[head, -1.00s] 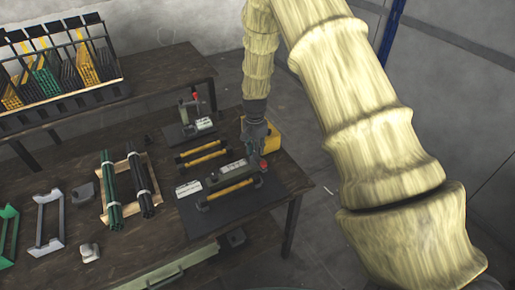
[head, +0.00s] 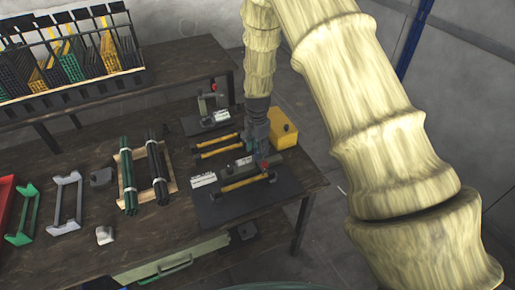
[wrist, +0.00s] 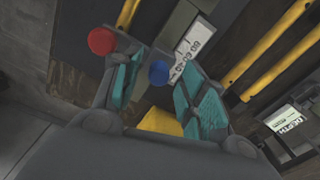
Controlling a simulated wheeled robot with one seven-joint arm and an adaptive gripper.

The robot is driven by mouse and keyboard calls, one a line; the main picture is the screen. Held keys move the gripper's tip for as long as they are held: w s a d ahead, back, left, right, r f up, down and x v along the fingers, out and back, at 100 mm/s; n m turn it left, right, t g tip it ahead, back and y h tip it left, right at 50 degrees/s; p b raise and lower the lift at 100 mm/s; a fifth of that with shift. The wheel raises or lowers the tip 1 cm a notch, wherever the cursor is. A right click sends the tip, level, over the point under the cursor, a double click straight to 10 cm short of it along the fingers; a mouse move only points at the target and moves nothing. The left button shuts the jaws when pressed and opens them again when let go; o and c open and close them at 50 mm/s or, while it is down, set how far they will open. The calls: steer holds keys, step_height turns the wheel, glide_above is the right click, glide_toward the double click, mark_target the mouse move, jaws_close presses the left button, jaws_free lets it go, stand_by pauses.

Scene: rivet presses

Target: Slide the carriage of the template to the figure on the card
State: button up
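The template (head: 240,164) is a grey bar with a pale scale plate, lying on a dark mat on the bench. In the wrist view its scale (wrist: 195,45) shows figures such as 80, 60 and 40. A red knob (wrist: 101,41) and a blue knob (wrist: 159,72) stand near it. A white card (wrist: 290,118) reading "DEPTH" is at the right; its figure is too small to read. My gripper (wrist: 158,90) is open above the template's right end. The blue knob shows between the teal finger pads, the red one outside the left finger. I cannot tell whether anything touches.
Yellow bars (head: 217,147) lie close behind the template. A yellow box (head: 284,128) stands just right of my gripper. A small press (head: 212,103) stands behind. Bundled rods (head: 128,180) on a wooden rack and metal brackets (head: 65,204) are to the left.

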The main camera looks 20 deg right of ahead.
steer(key=shift+r, duration=0.1)
step_height(320, 180, up, 12)
stand_by(0.7)
stand_by(0.4)
